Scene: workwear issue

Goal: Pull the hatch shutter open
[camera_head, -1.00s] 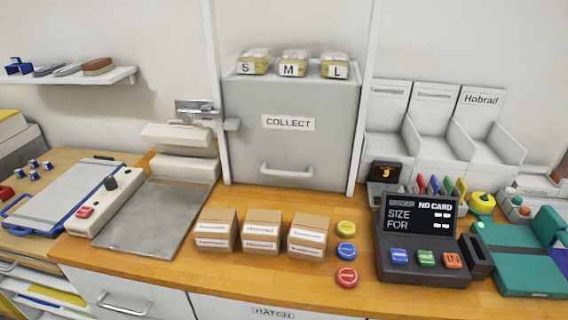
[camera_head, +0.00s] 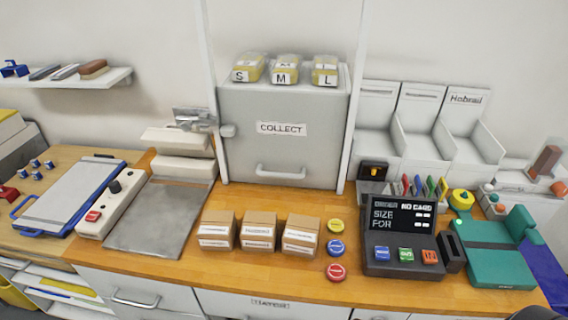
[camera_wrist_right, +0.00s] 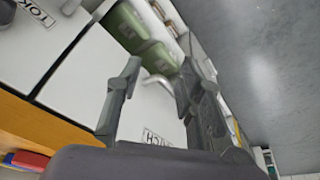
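The hatch shutter (camera_head: 330,115) is a grey panel between two white uprights, with a COLLECT label (camera_head: 282,128). It is down, its lower edge at or near the counter. Its pale bar handle (camera_head: 281,172) is near the bottom, with no gripper on it. The shutter is not recognisable there. My left gripper is not in view.
Three cartons (camera_head: 258,231) and several coloured discs (camera_head: 336,248) stand on the counter before the shutter. A dark terminal (camera_head: 402,235) is at right. Three yellow packs (camera_head: 285,69) lie on the ledge above the shutter. Green boxes (camera_wrist_right: 128,27) show in the wrist view.

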